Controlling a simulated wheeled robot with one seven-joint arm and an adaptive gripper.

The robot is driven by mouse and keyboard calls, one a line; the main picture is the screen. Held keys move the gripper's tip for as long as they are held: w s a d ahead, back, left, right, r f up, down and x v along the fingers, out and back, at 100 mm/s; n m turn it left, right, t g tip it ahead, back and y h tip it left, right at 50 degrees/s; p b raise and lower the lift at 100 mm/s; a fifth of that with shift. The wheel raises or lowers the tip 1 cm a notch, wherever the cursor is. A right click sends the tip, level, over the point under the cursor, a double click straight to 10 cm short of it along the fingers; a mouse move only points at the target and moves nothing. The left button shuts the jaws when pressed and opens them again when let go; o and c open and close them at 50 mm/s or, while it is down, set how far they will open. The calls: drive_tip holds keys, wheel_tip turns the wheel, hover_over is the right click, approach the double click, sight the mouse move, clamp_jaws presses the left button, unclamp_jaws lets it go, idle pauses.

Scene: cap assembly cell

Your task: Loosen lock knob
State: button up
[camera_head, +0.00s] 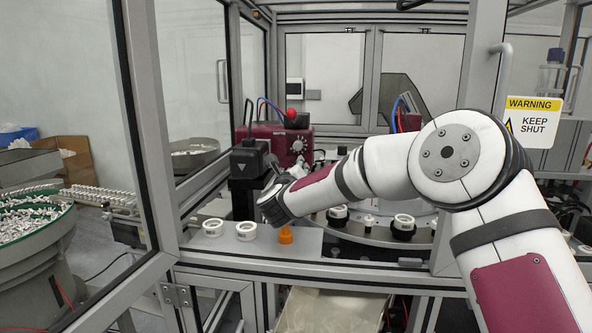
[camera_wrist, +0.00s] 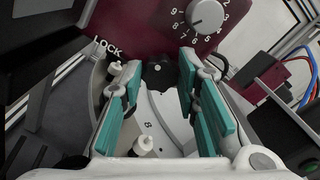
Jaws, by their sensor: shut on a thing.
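The lock knob (camera_wrist: 157,74) is a small black lobed knob on the maroon unit, right of and below the word LOCK in the wrist view. My gripper (camera_wrist: 160,78) has its teal-padded fingers on either side of the knob, shut on it at the fingertips. In the head view my arm reaches left into the cell, and my gripper (camera_head: 272,172) is at the front of the maroon unit (camera_head: 275,141). The knob is hidden there behind my gripper and the black device.
A numbered dial (camera_wrist: 207,15) sits above the knob. A black device (camera_head: 248,160) stands left of my gripper. White rings (camera_head: 246,230) and an orange part (camera_head: 286,235) stand on the front plate. A round table (camera_head: 380,232) carries several parts. Cell frame posts flank my arm.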

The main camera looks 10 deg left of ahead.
drive_tip(key=shift+f+n, duration=0.15)
drive_tip(key=shift+n, duration=8.25)
drive_tip(key=o, duration=1.2)
drive_tip(key=shift+c, duration=0.2)
